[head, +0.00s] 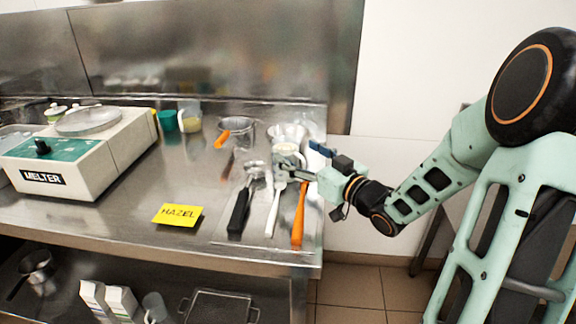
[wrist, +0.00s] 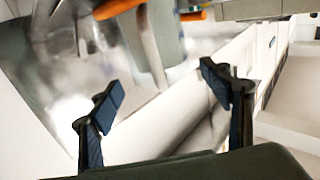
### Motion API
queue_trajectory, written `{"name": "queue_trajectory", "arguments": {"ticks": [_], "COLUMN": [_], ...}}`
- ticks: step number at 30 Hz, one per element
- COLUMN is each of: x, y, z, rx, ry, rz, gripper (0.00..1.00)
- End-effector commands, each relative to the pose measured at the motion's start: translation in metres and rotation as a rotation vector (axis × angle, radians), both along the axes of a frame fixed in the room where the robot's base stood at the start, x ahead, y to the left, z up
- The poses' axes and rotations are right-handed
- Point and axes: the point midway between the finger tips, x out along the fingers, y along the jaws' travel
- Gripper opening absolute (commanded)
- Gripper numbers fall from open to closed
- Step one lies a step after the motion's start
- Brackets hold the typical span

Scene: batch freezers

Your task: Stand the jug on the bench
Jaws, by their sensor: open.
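A clear jug-like vessel (head: 190,117) with something yellowish low in it stands upright towards the back of the steel bench (head: 130,215). Another clear vessel (head: 287,131) is at the bench's right end, partly hidden behind my gripper (head: 303,157). A third clear vessel, perhaps a jug (head: 155,307), is on the lower shelf. I cannot tell which is the task's jug. My gripper is over the bench's right end, above the utensil handles. In the wrist view my gripper (wrist: 168,95) is open, with pale, blurred surfaces beyond its fingers and no clear grasped object.
The melter (head: 85,150) is at left, beside a green cup (head: 168,121). A metal pan (head: 235,132) and utensils with black (head: 239,212), white (head: 273,212) and orange (head: 299,215) handles lie at right. A yellow HAZEL card (head: 178,215) lies near the front; bench around it is clear.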

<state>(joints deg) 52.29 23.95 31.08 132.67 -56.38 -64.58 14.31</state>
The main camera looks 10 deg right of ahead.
Motion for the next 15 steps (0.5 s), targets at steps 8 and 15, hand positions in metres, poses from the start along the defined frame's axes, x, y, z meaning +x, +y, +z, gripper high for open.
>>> {"name": "queue_trajectory", "arguments": {"ticks": [8, 15], "x": [0.031, 0.034], "y": [0.021, 0.022], "z": [0.002, 0.003], "rx": [0.0, 0.0], "ry": [0.0, 0.0], "rz": [0.003, 0.001], "gripper": [0.71, 0.71]}}
